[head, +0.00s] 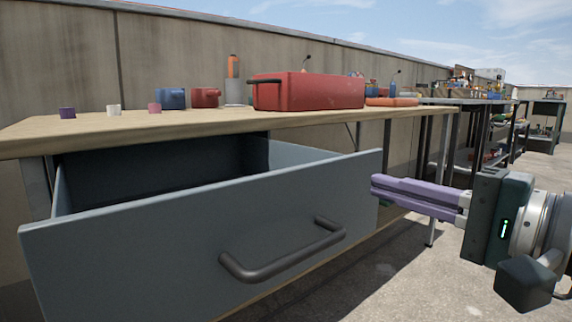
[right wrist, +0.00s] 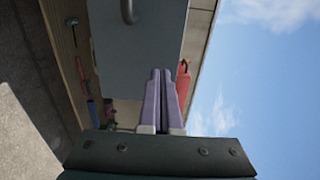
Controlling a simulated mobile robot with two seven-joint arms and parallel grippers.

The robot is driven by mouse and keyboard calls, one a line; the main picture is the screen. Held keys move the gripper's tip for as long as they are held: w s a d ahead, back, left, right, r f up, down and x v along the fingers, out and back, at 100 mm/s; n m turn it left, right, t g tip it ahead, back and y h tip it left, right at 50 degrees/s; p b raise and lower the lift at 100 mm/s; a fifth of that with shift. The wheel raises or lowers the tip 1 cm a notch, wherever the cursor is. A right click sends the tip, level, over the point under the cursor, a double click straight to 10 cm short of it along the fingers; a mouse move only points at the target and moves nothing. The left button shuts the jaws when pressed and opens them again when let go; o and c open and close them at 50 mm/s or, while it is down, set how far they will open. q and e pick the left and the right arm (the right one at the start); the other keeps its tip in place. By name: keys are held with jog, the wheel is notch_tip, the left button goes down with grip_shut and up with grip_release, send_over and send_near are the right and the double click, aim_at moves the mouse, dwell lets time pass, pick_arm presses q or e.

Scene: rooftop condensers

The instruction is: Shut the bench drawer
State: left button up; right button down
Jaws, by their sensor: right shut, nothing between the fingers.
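The bench drawer (head: 150,247) is pulled out of the wooden-topped bench (head: 200,128), and its dark inside shows behind the grey front panel. A dark bar handle (head: 285,257) is fixed across the panel. My right gripper (head: 375,187) is shut and empty, with its purple fingers pointing left at the right end of the panel. I cannot tell whether the tips touch it. In the right wrist view the shut fingers (right wrist: 160,73) overlap the grey drawer panel (right wrist: 125,52), and part of the handle (right wrist: 129,12) shows. My left gripper is out of view.
A red bin (head: 310,92), a blue cup (head: 171,98), a red cup (head: 205,97) and small coloured pieces stand on the bench top. More loaded benches (head: 480,102) run back at the right along the wall. The paved floor (head: 400,275) in front is clear.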

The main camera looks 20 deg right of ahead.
jog(key=shift+x, duration=1.05)
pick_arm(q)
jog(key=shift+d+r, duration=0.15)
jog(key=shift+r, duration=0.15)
pick_arm(e)
jog(key=shift+w+a, duration=0.15)
jog(key=shift+w, duration=0.2)
